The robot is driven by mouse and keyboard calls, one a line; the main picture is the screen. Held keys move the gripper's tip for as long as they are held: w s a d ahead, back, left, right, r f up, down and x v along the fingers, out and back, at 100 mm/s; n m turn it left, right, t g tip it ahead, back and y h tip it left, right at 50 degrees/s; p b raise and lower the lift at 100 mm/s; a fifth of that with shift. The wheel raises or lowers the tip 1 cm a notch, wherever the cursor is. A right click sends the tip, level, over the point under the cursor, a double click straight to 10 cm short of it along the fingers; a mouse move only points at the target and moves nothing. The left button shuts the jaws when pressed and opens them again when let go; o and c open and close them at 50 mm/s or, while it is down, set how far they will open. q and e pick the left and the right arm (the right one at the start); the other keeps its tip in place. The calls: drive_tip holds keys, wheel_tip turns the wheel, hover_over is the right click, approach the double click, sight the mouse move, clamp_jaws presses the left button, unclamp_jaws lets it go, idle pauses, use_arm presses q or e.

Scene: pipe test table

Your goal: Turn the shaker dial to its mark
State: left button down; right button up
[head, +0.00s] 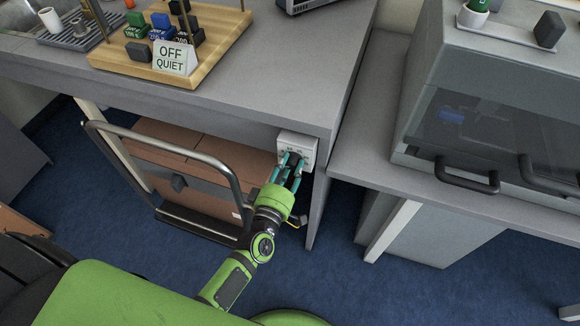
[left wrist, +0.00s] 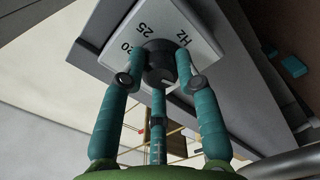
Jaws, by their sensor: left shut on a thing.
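The shaker dial (left wrist: 160,72) is a dark round knob on a white panel (head: 299,146) fixed to the front of the grey table near its right corner. In the left wrist view the panel (left wrist: 207,45) shows the markings 20, 25 and Hz around the dial. My left gripper (head: 289,160) reaches up to the panel, and in the left wrist view its teal fingers (left wrist: 158,80) are closed around the dial. The fingers hide part of the dial, and I cannot make out where its pointer stands. My right gripper does not show.
A trolley with a metal handle (head: 167,134) and brown boxes (head: 205,147) stands under the table, left of my arm. On top is a wooden board (head: 111,60) with colored blocks and an OFF QUIET sign (head: 171,58). A hooded cabinet (head: 500,110) stands at right.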

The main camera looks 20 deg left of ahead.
use_arm(q)
drive_tip(key=shift+w+a+r+n, duration=0.25)
drive_tip(key=shift+r+n, duration=0.1)
drive_tip(key=shift+n, duration=0.35)
drive_tip(key=c, duration=0.9)
unclamp_jaws()
drive_tip(key=shift+s+f, duration=0.1)
drive_tip(key=shift+f, duration=0.1)
drive_tip(key=shift+s, duration=0.1)
drive_tip(key=shift+s+f, duration=0.1)
drive_tip(key=shift+s, duration=0.1)
drive_tip(key=s, duration=1.1)
drive_tip(key=shift+s+a, duration=0.2)
drive_tip(key=shift+s, duration=0.05)
